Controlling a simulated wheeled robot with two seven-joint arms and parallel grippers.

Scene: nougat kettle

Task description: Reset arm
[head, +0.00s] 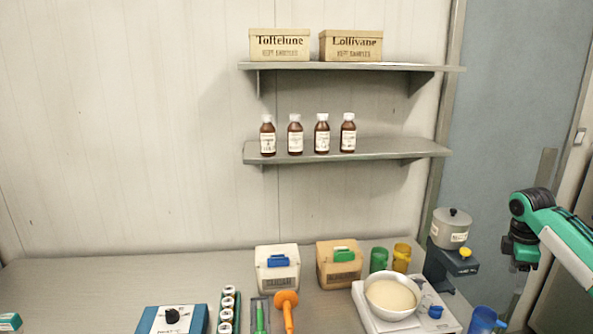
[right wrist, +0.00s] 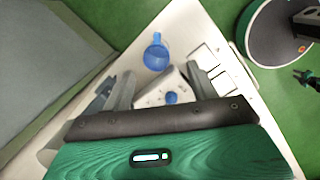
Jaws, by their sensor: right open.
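My right arm comes in at the right edge of the head view. Its green and black gripper (head: 522,262) hangs over the right end of the table, clear of the kettle stand. In the right wrist view the two grey fingers of the right gripper (right wrist: 160,88) stand apart with nothing held between them. Beyond them are the table top and a blue mug (right wrist: 156,56). The kettle (head: 450,228), grey with a lid, sits on a dark blue stand (head: 450,272) left of the gripper. My left gripper does not show.
A blue mug (head: 484,321) stands at the table's front right. A bowl of pale stuff (head: 391,296) sits on a white scale (head: 369,316). Green (head: 378,260) and yellow (head: 402,258) mugs stand behind. Shelves (head: 350,150) hold bottles and boxes. The table's back left is clear.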

